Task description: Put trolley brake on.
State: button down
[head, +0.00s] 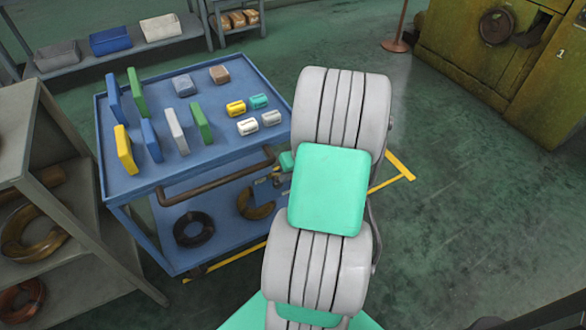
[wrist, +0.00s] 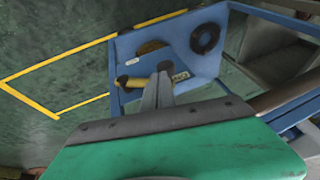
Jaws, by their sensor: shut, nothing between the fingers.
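The blue trolley (head: 150,222) stands left of my arm in the head view, with a brown push bar (head: 215,177) along its near side. In the wrist view the trolley's lower shelf (wrist: 180,30) lies ahead of my fingers. My gripper (wrist: 163,74) is shut and empty, pointing at the trolley's end. A short yellow lever-like part (wrist: 129,82), possibly the brake, shows just left of the fingertips. I cannot tell whether the fingers touch either. In the head view my arm hides most of this area.
The trolley top carries several coloured blocks and plates. Rings, one dark (head: 193,229), lie on its lower shelf. A grey rack (head: 60,130) stands close at left. A yellow-green machine (head: 480,55) is at far right. Yellow floor lines (head: 395,170) surround the trolley. Floor at right is clear.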

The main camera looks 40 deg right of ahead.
aim_at(278, 184)
jog(key=shift+a+f, duration=0.1)
jog(key=shift+w+a+f, duration=0.2)
jog(key=shift+a+f, duration=0.25)
jog(key=shift+a, duration=0.1)
jog(key=shift+w+a+f, duration=0.2)
jog(key=shift+a+f, duration=0.2)
jog(key=shift+a, duration=0.1)
